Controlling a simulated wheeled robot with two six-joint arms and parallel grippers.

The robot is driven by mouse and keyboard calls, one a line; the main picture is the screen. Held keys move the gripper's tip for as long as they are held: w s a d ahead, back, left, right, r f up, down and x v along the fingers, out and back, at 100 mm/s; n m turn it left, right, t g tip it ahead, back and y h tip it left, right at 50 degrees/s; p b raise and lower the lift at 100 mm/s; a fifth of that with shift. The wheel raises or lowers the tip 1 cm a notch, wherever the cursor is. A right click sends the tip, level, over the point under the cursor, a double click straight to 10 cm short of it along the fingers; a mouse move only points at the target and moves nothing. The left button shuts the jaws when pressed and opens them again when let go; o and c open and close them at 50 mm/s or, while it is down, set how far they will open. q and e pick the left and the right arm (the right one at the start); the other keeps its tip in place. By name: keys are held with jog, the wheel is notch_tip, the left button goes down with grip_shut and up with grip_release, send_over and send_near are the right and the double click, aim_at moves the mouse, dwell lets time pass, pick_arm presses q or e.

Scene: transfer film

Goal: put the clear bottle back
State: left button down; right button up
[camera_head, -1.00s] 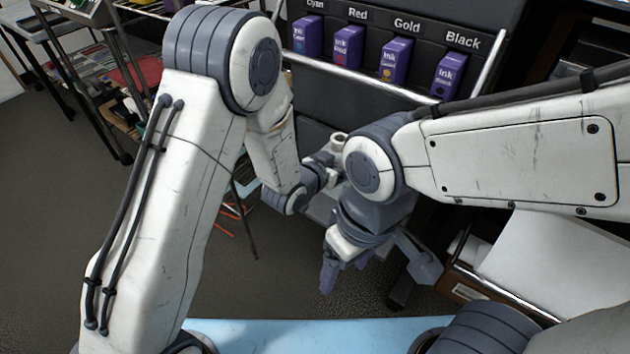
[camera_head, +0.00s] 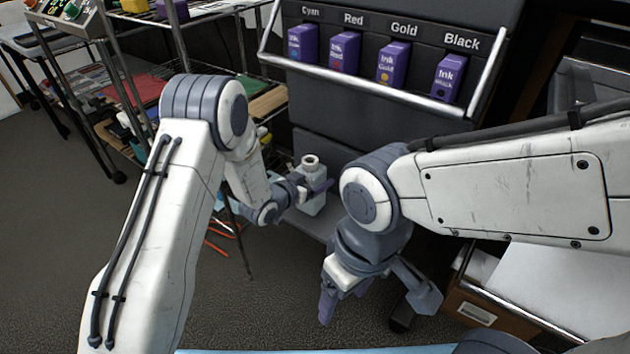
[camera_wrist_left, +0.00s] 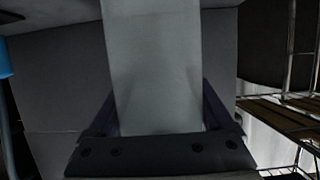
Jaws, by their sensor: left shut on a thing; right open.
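A pale, translucent bottle (camera_head: 312,190) with a round neck stands upright in the head view, in front of the dark cabinet's lower part. My left gripper (camera_head: 312,190) is shut on it from the left. In the left wrist view the bottle (camera_wrist_left: 155,70) fills the middle between the two purple fingers. I cannot tell whether its base touches the grey ledge (camera_head: 318,222) below. My right gripper (camera_head: 350,290) is open and empty, pointing down, nearer to me and to the right of the bottle.
A dark cabinet has a rack of purple ink boxes (camera_head: 393,63) labelled Cyan, Red, Gold and Black, behind a metal rail (camera_head: 370,93). A wire shelf (camera_head: 215,85) with assorted items stands left of it. A drawer with white paper (camera_head: 560,285) is at right. Grey floor (camera_head: 60,240) is open at left.

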pick_arm(q)
jog(key=shift+f, duration=0.15)
grip_release()
jog(key=shift+r, duration=0.2)
